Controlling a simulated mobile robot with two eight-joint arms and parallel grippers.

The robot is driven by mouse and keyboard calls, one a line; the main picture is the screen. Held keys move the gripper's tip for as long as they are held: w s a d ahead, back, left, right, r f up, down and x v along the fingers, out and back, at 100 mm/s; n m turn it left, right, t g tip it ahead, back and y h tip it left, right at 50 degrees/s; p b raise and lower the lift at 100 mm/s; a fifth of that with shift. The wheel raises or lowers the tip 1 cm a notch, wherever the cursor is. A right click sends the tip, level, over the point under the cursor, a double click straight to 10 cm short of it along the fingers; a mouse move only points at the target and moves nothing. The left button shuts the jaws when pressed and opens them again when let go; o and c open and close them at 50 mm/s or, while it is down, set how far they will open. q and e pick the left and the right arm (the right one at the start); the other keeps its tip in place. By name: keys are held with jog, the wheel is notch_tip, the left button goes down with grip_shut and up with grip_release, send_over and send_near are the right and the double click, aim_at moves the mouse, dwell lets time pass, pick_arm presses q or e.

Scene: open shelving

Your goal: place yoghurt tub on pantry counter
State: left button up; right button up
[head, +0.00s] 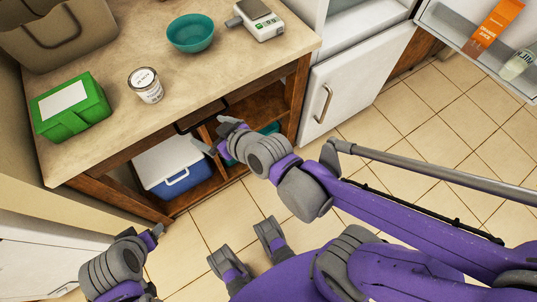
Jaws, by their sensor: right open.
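The yoghurt tub (146,86), small and white with a printed label and lid, stands upright on the beige counter (120,120), towards its front edge. My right gripper (216,136) is open, with nothing between its fingers. In the picture it lies below and right of the tub, at the counter's front edge, and is apart from the tub. My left gripper (154,235) is at the lower left, well away from the tub; its fingers show too little to tell their opening.
On the counter are a green box (70,106), a teal bowl (191,33), a kitchen scale (260,18) and a grey-brown basket (60,35). A blue-and-white cooler (172,165) sits below. At right, an open fridge door shelf (455,32) holds a juice carton (495,22).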

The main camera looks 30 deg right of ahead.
jog(key=s+d+f+m+g+h, duration=0.1)
jog(key=s+d+f+g, duration=0.1)
jog(key=s, duration=0.4)
jog(key=s+d+f+m+g+h, duration=0.1)
jog(key=s+d+f+g+h, duration=0.1)
jog(key=s+d, duration=0.5)
jog(key=shift+d+f+m+g, duration=0.2)
jog(key=shift+f+m+g, duration=0.35)
jog(key=shift+g, duration=0.55)
jog(key=shift+f, duration=0.1)
